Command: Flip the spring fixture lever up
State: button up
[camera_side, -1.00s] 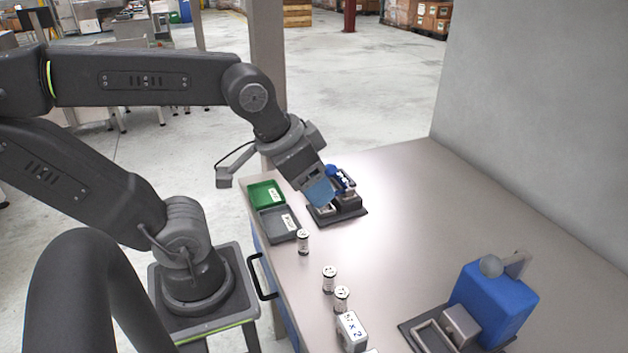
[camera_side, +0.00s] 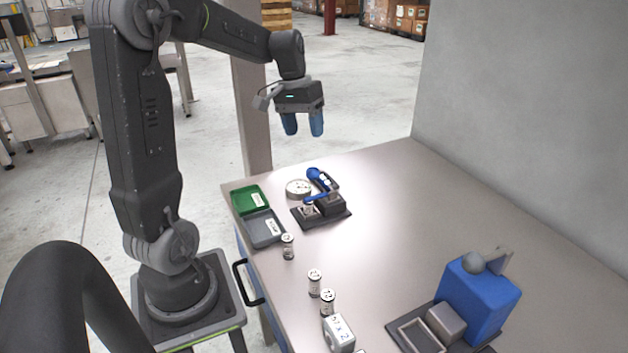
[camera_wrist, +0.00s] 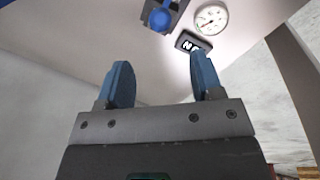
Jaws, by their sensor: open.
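A small fixture with a blue lever (camera_side: 320,196) and a blue ball end (camera_side: 313,174) stands on a dark base (camera_side: 336,217) on the far part of the bench. A blue arm lies low across its front, over a small light nest (camera_side: 307,210); the ball end sits higher at the back. I cannot tell the lever's exact angle. My gripper (camera_side: 303,132) is open and empty, pointing down, well above and behind the fixture. In the wrist view the blue fingers are spread apart (camera_wrist: 162,66), and the blue ball (camera_wrist: 160,19) shows at the top edge.
A round dial (camera_side: 298,188) stands beside the fixture. A green and grey box (camera_side: 262,229) and several small labelled cylinders (camera_side: 288,246) line the left edge. A larger blue fixture (camera_side: 478,300) with a grey ball is at front right. The bench middle is clear.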

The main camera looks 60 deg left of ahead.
aim_at(312, 172)
jog(key=f, duration=0.4)
jog(key=w+d+f, duration=0.1)
jog(key=f, duration=0.4)
jog(key=d+f, duration=0.1)
jog(key=f, duration=0.3)
jog(key=shift+w+d+f, duration=0.1)
jog(key=shift+w+f, duration=0.1)
jog(key=shift+w, duration=0.05)
jog(key=shift+c, duration=0.3)
grip_shut()
